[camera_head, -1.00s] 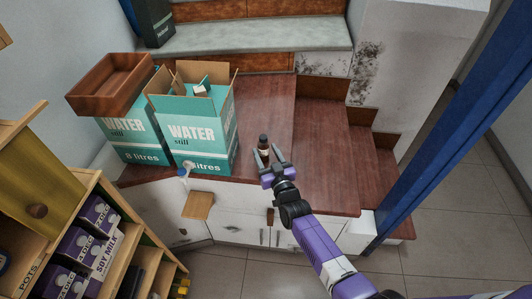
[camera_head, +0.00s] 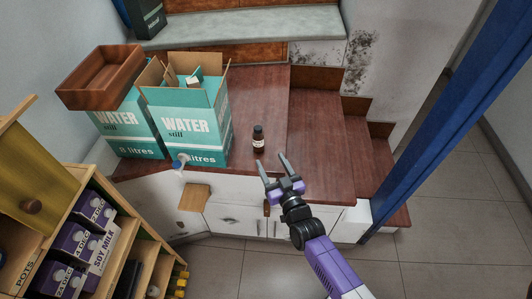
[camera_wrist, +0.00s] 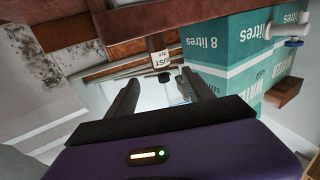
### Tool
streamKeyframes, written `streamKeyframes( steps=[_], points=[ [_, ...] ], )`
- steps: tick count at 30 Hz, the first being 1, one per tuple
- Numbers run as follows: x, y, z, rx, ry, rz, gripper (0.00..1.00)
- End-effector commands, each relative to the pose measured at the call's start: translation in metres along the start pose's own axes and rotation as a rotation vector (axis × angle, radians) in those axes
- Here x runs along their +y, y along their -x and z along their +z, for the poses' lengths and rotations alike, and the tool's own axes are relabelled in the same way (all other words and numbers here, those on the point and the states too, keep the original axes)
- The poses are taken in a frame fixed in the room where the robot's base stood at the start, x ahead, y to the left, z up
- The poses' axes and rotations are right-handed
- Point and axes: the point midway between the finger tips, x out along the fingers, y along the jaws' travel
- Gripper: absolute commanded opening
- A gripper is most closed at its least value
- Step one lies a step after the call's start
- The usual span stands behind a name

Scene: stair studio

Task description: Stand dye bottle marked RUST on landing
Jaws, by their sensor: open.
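A small dark dye bottle (camera_head: 258,139) with a pale label stands upright on the reddish-brown wooden landing (camera_head: 265,98), near its front edge. In the wrist view its label (camera_wrist: 160,60) shows upside down, with letters that read as part of RUST. My gripper (camera_head: 273,161) is open and empty, in front of and slightly right of the bottle, with a gap between them. In the wrist view the two dark fingers of my gripper (camera_wrist: 162,78) are spread apart, with nothing held between them.
Teal water cartons (camera_head: 186,125) stand left of the bottle, an open brown tray (camera_head: 100,78) on the rear one. A white tap (camera_head: 181,161) juts from the front carton. Steps (camera_head: 343,150) descend at right beside a blue post (camera_head: 440,125). Shelves (camera_head: 85,235) stand front left.

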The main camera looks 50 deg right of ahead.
Motion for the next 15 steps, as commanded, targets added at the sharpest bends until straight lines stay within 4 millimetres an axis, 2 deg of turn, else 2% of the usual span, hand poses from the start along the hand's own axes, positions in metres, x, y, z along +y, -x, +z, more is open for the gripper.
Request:
streamKeyframes(
  steps=[4,15],
  points=[
    [0.000,0.018,0.001,-0.001,0.000,0.000,0.60],
    [-0.003,0.033,0.001,-0.005,0.000,-0.007,0.60]
  ],
)
